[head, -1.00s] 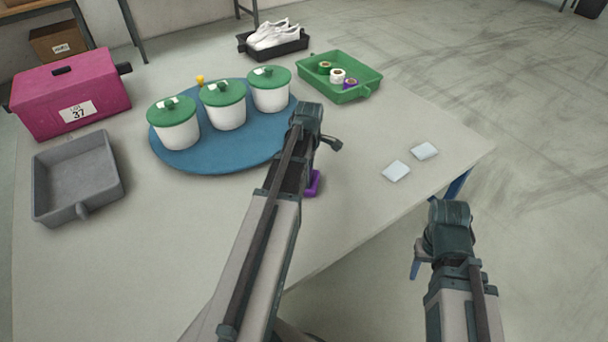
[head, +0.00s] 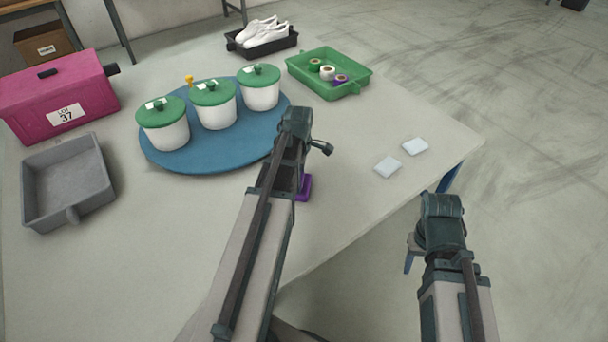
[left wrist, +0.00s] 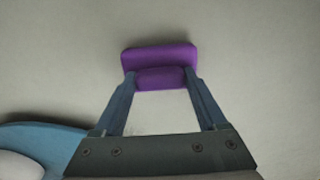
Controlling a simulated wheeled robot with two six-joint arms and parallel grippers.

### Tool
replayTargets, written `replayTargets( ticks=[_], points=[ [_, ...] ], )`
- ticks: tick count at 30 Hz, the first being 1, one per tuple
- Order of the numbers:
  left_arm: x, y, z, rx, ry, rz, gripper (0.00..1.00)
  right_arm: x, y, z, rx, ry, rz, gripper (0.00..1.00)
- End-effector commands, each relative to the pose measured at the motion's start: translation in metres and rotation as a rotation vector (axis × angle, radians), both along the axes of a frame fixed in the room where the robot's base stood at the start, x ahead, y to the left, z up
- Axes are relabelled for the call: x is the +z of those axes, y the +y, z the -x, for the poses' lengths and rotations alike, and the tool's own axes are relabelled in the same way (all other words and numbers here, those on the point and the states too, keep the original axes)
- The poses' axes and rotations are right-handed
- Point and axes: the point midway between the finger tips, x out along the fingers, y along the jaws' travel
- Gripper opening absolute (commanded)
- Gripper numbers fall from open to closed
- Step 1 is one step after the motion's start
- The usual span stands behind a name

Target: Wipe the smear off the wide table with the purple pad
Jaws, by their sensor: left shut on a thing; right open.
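The purple pad (left wrist: 160,60) is between the fingertips of my left gripper (left wrist: 160,80), which is shut on it. In the head view part of the purple pad (head: 304,188) shows beside my left arm, at or just above the wide table (head: 340,215). My left gripper is mostly hidden there behind its own wrist. I cannot tell whether the pad touches the table. No smear shows clearly on the visible table top. My right gripper (head: 409,262) is open and empty, off the table's front right edge.
A blue round mat (head: 205,163) with three white pots with green lids (head: 214,105) stands left of my left gripper. A grey tray (head: 68,185), pink box (head: 60,95), green tray (head: 335,85) and black tray of white shoes (head: 262,45) stand around.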

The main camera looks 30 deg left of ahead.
Motion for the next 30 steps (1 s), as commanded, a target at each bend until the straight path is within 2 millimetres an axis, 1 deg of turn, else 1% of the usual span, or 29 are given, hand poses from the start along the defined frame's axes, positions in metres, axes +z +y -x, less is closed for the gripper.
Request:
replayTargets(
  ticks=[1, 3, 13, 24, 30],
  points=[
    [0.001, 0.002, 0.006, 0.002, 0.0, 0.0, 0.3, 0.001, 0.0, 0.0, 0.0, 0.0, 0.0, 0.5],
    [0.001, 0.004, 0.011, 0.002, 0.0, 0.0, 0.3, 0.001, 0.0, 0.0, 0.0, 0.0, 0.0, 0.5],
    [0.001, 0.007, 0.016, 0.0, -0.001, -0.001, 0.3, 0.001, 0.0, 0.0, 0.0, 0.0, 0.0, 0.5],
    [-0.002, 0.019, 0.041, 0.001, -0.001, -0.001, 0.3, -0.002, 0.0, 0.0, 0.0, 0.0, 0.0, 0.5],
    [-0.002, 0.021, 0.044, 0.0, 0.0, -0.001, 0.3, -0.002, 0.0, 0.0, 0.0, 0.0, 0.0, 0.5]
  ],
)
